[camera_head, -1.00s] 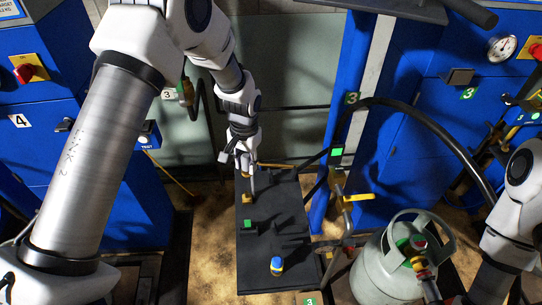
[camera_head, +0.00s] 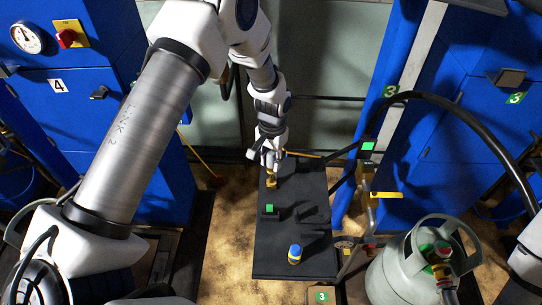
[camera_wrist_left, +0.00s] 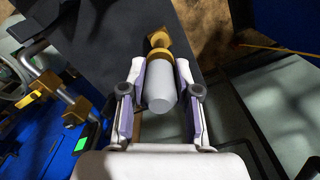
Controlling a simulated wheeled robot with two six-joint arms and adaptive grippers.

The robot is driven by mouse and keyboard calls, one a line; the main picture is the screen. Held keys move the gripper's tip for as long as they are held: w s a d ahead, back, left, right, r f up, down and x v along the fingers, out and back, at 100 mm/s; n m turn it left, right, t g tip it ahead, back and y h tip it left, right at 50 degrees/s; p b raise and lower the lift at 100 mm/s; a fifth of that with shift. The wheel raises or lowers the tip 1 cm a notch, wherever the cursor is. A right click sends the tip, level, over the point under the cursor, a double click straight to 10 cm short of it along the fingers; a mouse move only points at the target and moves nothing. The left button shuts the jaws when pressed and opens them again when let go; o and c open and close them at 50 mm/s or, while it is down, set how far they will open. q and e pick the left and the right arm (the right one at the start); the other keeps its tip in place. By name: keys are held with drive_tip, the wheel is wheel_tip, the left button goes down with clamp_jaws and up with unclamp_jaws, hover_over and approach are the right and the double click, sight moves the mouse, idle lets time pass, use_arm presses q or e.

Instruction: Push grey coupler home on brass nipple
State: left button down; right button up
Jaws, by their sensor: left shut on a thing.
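My left gripper (camera_head: 266,160) is above the far end of the dark bench top. In the left wrist view, its two fingers (camera_wrist_left: 159,66) are shut on the sides of the grey coupler (camera_wrist_left: 160,88), a smooth cylinder with a brass collar at its far end. The brass nipple (camera_wrist_left: 159,39) lies straight beyond the collar, in line with the coupler. The collar and nipple appear to meet, but I cannot tell how far the coupler sits on it. The nipple also shows in the head view (camera_head: 271,181), just below the gripper. My right gripper is out of view.
The dark bench top (camera_head: 285,230) carries a green-marked block (camera_head: 269,209) and a blue-and-yellow object (camera_head: 295,254). A grey gas cylinder (camera_head: 398,270) stands to the right, near a yellow-handled valve (camera_head: 386,195) and a black hose (camera_head: 470,112). Blue cabinets flank both sides.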

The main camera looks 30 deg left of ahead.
sight(271, 177)
use_arm(q)
drive_tip(key=shift+f, duration=0.6)
drive_tip(key=shift+p, duration=0.5)
idle(1.1)
drive_tip(key=shift+f+b, duration=0.85)
drive_tip(key=shift+f, duration=0.6)
drive_tip(key=shift+r, duration=0.1)
drive_tip(key=shift+r+p, duration=1)
drive_tip(key=shift+r, duration=0.15)
drive_tip(key=shift+p, duration=0.4)
idle(0.7)
drive_tip(key=shift+f+b, duration=0.65)
drive_tip(key=shift+f, duration=0.6)
drive_tip(key=c, duration=0.8)
unclamp_jaws()
